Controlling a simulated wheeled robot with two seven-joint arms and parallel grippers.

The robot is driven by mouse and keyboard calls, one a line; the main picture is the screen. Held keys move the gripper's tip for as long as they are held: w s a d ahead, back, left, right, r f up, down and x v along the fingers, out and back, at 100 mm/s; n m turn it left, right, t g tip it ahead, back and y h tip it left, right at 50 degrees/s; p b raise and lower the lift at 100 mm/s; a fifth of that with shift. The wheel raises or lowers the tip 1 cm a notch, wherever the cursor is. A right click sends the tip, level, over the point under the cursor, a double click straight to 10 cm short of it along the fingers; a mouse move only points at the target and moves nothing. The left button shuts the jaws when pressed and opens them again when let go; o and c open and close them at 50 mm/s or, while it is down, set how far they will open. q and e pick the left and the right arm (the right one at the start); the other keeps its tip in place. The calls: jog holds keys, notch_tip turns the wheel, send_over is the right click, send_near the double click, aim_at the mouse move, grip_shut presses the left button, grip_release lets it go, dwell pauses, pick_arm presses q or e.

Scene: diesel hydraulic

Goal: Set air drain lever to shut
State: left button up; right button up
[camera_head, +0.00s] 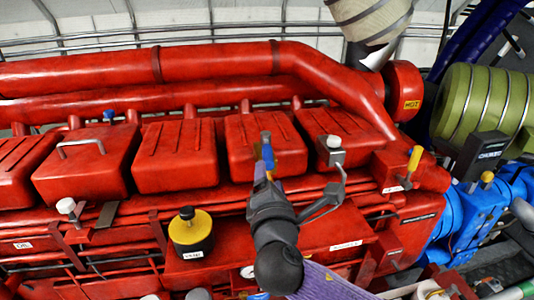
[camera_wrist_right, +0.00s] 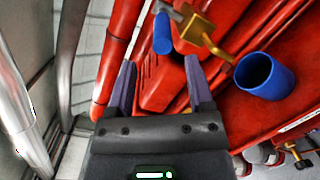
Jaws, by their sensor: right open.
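My right gripper (camera_head: 261,176) is in front of the red engine, seen mostly from behind in the head view. In the wrist view, its two purple fingers (camera_wrist_right: 160,62) stand apart with nothing between them. A small blue handle (camera_wrist_right: 162,34) shows just past the fingertips. In the head view, a blue handle (camera_head: 267,141) shows at the gripper's tip; contact cannot be told. I cannot read which lever is labelled air drain. My left gripper is out of view.
The red engine housing (camera_head: 175,155) fills the background. A white-knobbed lever (camera_head: 334,142) stands right of the gripper, with a yellow handle (camera_head: 415,158) farther right. A yellow and black cap (camera_head: 190,230) is at lower left. A silver pipe (camera_wrist_right: 18,115) runs along the wrist view's left side.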

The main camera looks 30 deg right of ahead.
aim_at(268, 160)
jog(key=x, duration=0.7)
jog(key=shift+p, duration=0.3)
jog(key=shift+f, duration=0.1)
grip_shut()
dwell(0.8)
